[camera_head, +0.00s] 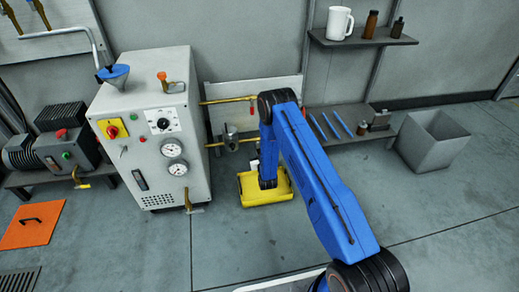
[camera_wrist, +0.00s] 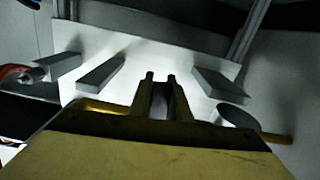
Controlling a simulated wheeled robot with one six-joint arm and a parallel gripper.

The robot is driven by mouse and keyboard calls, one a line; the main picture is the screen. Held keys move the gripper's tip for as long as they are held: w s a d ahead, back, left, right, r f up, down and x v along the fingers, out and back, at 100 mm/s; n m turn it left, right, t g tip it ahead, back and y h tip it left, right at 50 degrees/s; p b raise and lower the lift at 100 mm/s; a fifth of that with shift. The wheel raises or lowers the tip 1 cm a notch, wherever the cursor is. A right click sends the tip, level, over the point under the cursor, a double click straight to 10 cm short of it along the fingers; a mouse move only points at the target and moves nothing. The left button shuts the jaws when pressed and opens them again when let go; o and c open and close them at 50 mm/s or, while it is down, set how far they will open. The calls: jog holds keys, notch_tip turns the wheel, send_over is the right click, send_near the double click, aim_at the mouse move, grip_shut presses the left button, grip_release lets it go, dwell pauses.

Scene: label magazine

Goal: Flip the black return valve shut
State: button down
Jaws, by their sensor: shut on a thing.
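My gripper shows in the wrist view (camera_wrist: 160,78), its two fingers close together and shut on a dark, narrow piece (camera_wrist: 160,101) that looks like the handle of the black return valve. A brass pipe (camera_wrist: 278,138) runs across behind the fingers. In the head view the lower brass pipe (camera_head: 215,145) leaves the right side of the grey machine, and my arm and yellow gripper housing sit at its right end. The black handle and fingertips are hidden there, so the handle's angle cannot be told.
The upper brass pipe (camera_head: 228,99) has a red handle (camera_head: 251,112) near my arm. The grey machine (camera_head: 135,110) stands left. A low shelf (camera_head: 350,139) with blue rods and a grey bin (camera_head: 432,140) are at right. The floor in front is clear.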

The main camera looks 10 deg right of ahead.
jog(key=shift+a+m, duration=0.3)
jog(key=shift+m, duration=0.2)
jog(key=c, duration=1.6)
grip_release()
jog(key=shift+c, duration=0.2)
jog(key=shift+s, duration=0.1)
jog(key=s, duration=1.7)
jog(key=shift+s, duration=0.15)
